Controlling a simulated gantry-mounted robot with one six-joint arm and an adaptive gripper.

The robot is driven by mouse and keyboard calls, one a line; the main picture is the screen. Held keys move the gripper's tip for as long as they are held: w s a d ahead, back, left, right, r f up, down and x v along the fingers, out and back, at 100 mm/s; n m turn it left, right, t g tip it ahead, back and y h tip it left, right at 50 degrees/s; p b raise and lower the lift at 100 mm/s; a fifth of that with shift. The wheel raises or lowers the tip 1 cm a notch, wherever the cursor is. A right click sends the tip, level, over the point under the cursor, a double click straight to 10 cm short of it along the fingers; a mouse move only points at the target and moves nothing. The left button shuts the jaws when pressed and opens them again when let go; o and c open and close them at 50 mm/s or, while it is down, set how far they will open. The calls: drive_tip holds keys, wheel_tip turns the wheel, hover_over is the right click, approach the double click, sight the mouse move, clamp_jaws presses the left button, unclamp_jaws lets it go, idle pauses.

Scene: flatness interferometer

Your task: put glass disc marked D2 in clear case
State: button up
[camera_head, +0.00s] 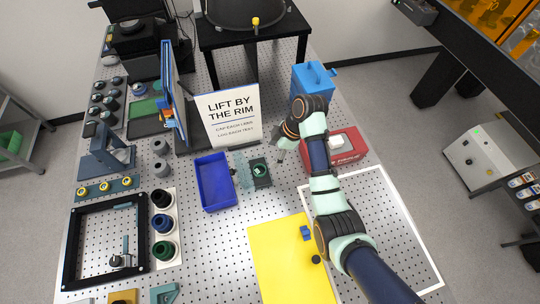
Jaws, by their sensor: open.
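A small dark green open case or holder (262,183) sits on the perforated table, right of the blue tray. A pale ring, perhaps the rim of a glass disc (260,170), shows in it. A see-through greenish panel (240,168) stands at its left side and may be the clear case's lid. No D2 mark is readable at this size. My gripper (279,154) is open, just above and right of the ring, and apart from it as far as I can tell. It appears empty.
A blue tray (209,182) lies left of the holder. A white sign (228,119) stands behind it. A red box (347,147) and a blue container (313,78) stand to the right. A yellow sheet (278,262) lies in front. The table between tray and sheet is clear.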

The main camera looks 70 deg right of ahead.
idle(0.4)
